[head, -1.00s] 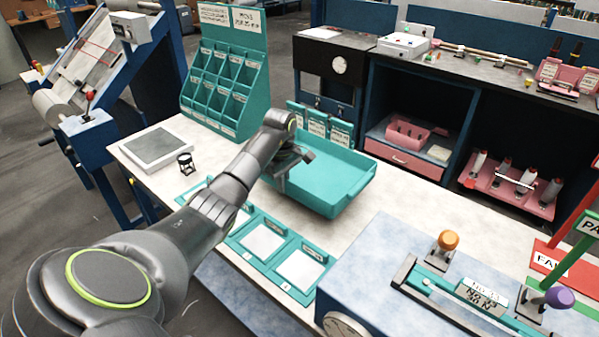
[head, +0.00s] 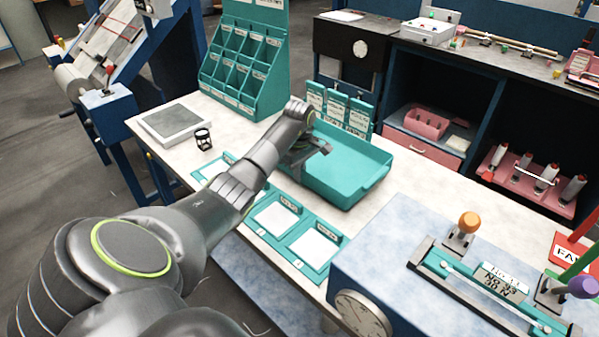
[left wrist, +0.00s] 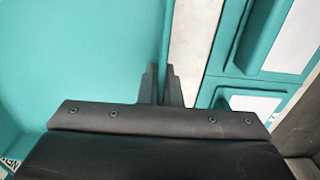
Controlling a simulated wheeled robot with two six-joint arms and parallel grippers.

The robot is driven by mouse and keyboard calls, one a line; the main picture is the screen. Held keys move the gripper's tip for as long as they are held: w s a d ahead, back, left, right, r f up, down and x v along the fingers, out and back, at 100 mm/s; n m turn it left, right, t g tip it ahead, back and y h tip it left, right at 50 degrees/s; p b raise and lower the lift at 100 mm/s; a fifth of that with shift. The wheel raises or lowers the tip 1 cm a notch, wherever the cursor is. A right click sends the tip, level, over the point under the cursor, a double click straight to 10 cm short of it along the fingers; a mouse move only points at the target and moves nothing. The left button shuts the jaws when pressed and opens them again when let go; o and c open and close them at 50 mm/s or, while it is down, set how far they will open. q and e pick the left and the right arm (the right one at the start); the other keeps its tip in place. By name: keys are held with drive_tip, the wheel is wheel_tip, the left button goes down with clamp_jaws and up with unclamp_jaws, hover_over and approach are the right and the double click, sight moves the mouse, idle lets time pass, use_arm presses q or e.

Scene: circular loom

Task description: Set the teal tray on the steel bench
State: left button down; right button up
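The teal tray (head: 345,170) is a shallow open box on the pale worktop, with no gap visible beneath it. My left gripper (head: 300,163) is at its near left side. In the left wrist view, the two dark fingertips (left wrist: 163,78) are close together on either side of the tray's thin wall (left wrist: 161,30). They appear shut on that wall. The inside of the tray looks empty where it shows; my arm hides its near left part. I cannot tell a steel bench for certain in these views. My right gripper is not in view.
A teal pigeonhole rack (head: 240,65) and upright teal card holders (head: 340,108) stand behind the tray. Teal frames with white cards (head: 314,244) lie in front. A blue-grey box (head: 375,240) with a dial stands at right. A dark-topped cabinet (head: 480,62) stands behind.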

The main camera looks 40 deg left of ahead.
use_arm(q)
drive_tip(key=shift+w+f+b, duration=0.1)
drive_tip(key=shift+f+b, duration=0.3)
drive_tip(key=shift+b, duration=0.05)
drive_tip(key=c, duration=1.5)
unclamp_jaws()
drive_tip(key=shift+c, duration=0.2)
wheel_tip(320, 180, up, 8)
drive_tip(key=shift+f+b, duration=0.2)
drive_tip(key=shift+b, duration=0.9)
wheel_tip(320, 180, up, 10)
drive_tip(key=p, duration=0.9)
drive_tip(key=shift+f, duration=0.2)
